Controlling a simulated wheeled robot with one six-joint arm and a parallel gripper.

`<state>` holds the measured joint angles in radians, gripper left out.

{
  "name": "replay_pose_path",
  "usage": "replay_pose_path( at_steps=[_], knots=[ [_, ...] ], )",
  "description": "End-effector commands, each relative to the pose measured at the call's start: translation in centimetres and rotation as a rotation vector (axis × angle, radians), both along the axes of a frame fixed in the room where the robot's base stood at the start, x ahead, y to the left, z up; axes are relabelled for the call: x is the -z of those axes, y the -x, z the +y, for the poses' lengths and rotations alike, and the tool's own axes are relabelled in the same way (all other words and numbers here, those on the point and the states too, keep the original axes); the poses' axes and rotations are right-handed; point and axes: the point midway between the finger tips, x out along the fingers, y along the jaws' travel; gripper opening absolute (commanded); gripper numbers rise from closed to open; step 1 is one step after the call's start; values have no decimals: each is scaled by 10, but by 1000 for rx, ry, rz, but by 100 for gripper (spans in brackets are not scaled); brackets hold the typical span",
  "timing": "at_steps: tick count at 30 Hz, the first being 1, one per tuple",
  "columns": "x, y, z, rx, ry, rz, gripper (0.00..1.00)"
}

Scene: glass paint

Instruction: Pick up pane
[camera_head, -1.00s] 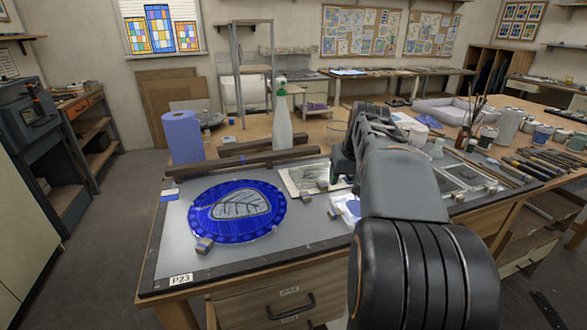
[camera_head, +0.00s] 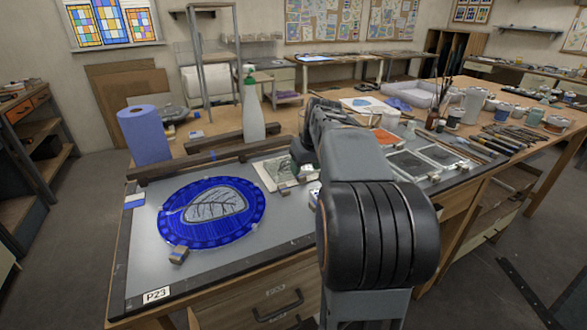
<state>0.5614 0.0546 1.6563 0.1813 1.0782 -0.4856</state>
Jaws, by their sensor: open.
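A round blue glass pane (camera_head: 173,222) with a scalloped rim and a pale leaf drawn in its middle lies flat on the grey worktop (camera_head: 150,262), left of my arm. A small block (camera_head: 179,255) sits at its front edge. My gripper (camera_head: 299,160) is at the far end of my arm, right of the blue pane and apart from it. My own arm hides most of it, and its fingertips are hard to make out. It is open, and I see nothing held. A smaller clear pane with a drawing (camera_head: 270,174) lies beside the gripper, partly hidden.
A blue paper roll (camera_head: 145,136) and a white spray bottle (camera_head: 252,107) stand behind the worktop. A dark wooden bar (camera_head: 205,160) runs along its back. Framed panes (camera_head: 410,165), brushes and several jars crowd the right side. Bare worktop lies in front of the blue pane.

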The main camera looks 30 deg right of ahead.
Motion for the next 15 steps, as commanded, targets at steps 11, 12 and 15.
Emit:
replay_pose_path(
  at_steps=[11, 12, 15],
  knots=[
    [36, -12, -8, 3, -1, 2, 57],
    [40, -14, -8, 2, -1, 2, 57],
    [47, -17, -8, 2, 0, 0, 57]
  ],
)
